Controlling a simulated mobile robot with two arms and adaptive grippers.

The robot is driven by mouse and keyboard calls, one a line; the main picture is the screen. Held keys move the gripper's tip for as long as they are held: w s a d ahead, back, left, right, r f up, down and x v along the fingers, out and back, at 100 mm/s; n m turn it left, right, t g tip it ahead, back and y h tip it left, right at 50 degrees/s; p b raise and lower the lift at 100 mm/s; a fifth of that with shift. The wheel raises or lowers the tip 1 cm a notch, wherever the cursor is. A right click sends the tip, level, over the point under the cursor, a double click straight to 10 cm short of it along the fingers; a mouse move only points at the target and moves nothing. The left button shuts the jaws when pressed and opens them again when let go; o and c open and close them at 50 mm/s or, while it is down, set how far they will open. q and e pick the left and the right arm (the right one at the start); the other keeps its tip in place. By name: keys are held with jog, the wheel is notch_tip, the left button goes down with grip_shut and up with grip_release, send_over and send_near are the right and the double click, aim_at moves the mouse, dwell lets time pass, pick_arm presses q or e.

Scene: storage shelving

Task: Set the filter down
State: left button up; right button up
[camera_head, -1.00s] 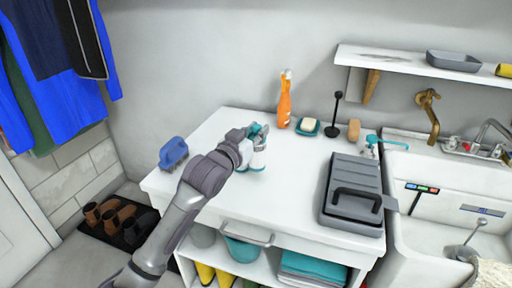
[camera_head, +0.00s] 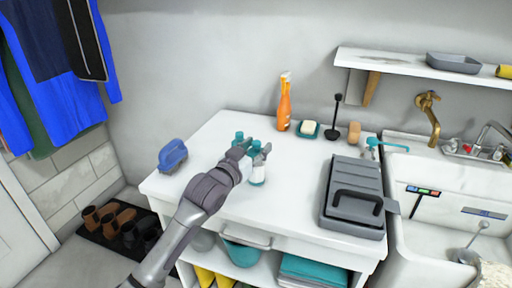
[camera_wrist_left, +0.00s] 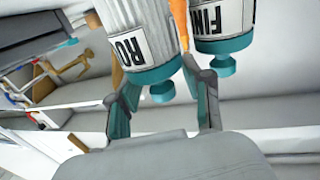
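Two white filters with teal end caps stand close together on the white counter (camera_head: 210,165). One filter (camera_head: 257,175) is nearer the front and the other (camera_head: 239,136) is partly hidden behind my left gripper (camera_head: 249,150). The fingers are spread, with a gap to the "RO" filter visible. My right gripper is not in view.
A blue brush (camera_head: 173,155) lies at the counter's left edge. A grey case (camera_head: 353,190) is at the right, beside the sink (camera_head: 430,185).

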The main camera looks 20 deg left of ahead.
pick_arm(q)
jog(key=shift+s+r, duration=0.1)
jog(key=shift+r, duration=0.05)
jog(key=v, duration=1.2)
jog(key=shift+p, duration=0.45)
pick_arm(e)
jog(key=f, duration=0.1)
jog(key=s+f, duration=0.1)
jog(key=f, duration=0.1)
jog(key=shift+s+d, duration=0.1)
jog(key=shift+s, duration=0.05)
